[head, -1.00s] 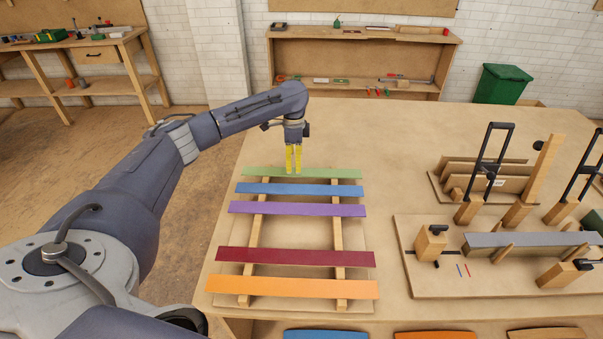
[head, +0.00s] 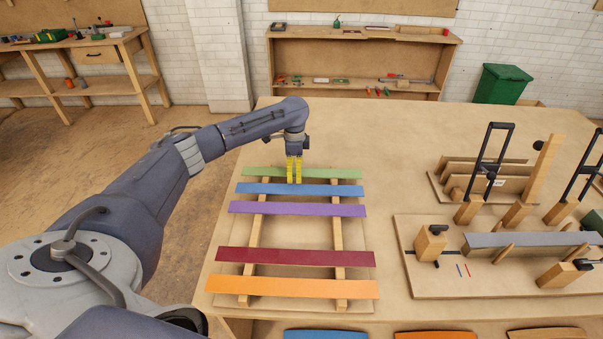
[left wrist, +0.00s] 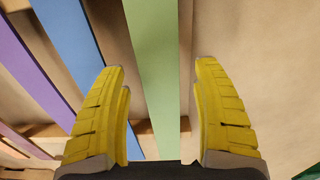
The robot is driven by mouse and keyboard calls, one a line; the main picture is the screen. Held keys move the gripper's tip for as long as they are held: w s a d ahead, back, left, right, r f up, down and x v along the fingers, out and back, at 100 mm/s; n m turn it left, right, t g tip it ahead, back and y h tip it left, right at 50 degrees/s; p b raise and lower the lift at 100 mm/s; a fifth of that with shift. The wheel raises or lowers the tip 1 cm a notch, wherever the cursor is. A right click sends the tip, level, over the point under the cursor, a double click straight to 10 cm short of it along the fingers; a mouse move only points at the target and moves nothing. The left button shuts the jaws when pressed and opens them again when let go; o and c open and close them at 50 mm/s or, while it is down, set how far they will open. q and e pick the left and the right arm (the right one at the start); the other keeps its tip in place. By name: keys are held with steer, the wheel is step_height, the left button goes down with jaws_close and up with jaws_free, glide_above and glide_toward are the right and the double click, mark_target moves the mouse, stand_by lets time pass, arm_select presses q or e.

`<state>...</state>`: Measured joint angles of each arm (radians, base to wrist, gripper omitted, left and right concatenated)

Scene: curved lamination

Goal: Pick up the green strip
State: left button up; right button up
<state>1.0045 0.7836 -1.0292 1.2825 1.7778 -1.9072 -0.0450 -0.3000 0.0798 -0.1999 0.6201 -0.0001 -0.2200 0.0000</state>
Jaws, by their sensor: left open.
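The green strip (head: 330,173) lies across two wooden rails at the far end of a row of coloured strips. My left gripper (head: 294,170) points down at the green strip, left of its middle, with yellow fingers. In the left wrist view the green strip (left wrist: 155,70) runs between the two open fingers (left wrist: 160,110), one on each side. The left finger is on the side of the blue strip (left wrist: 73,38). I cannot tell whether either finger touches the green strip. My right gripper is not in view.
Blue (head: 320,191), purple (head: 300,209), dark red (head: 295,257) and orange (head: 293,287) strips lie nearer on the same rails. A clamping fixture with a grey strip (head: 525,239) stands at the right. The table between is clear.

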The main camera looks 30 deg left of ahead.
arm_select(q)
steer(key=shift+o, duration=0.2)
steer(key=shift+f, duration=0.25)
steer(key=c, duration=1.2)
